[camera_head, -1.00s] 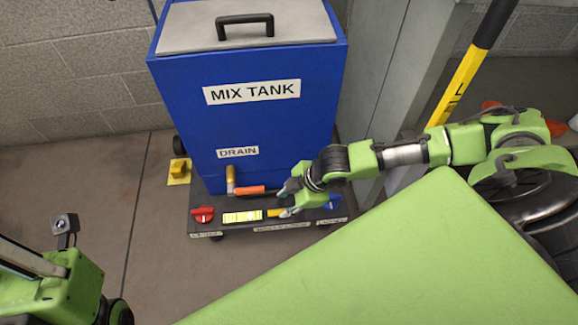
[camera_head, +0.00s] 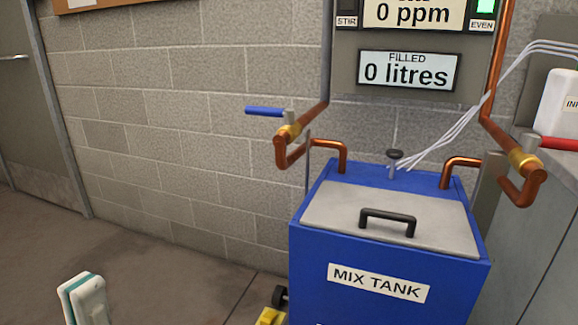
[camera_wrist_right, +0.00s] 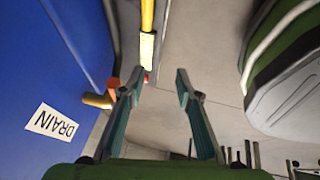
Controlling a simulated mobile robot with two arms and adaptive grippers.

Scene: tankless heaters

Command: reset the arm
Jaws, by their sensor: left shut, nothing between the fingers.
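In the head view, the closed tip of my left gripper (camera_head: 85,299) shows at the lower left, to the left of the blue mix tank (camera_head: 400,285) and apart from it. Its fingers hold nothing. My right gripper (camera_wrist_right: 161,76) is out of the head view. In the right wrist view its two fingers are spread and nothing is between them. It is beside the tank's blue side, near the DRAIN label (camera_wrist_right: 52,121) and the orange drain handle (camera_wrist_right: 113,87).
Copper pipes with a blue-handled valve (camera_head: 264,111) and a red-handled valve (camera_head: 560,144) stick out above the tank. A display panel (camera_head: 409,70) reads 0 litres. A grey door (camera_head: 40,100) is at the left.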

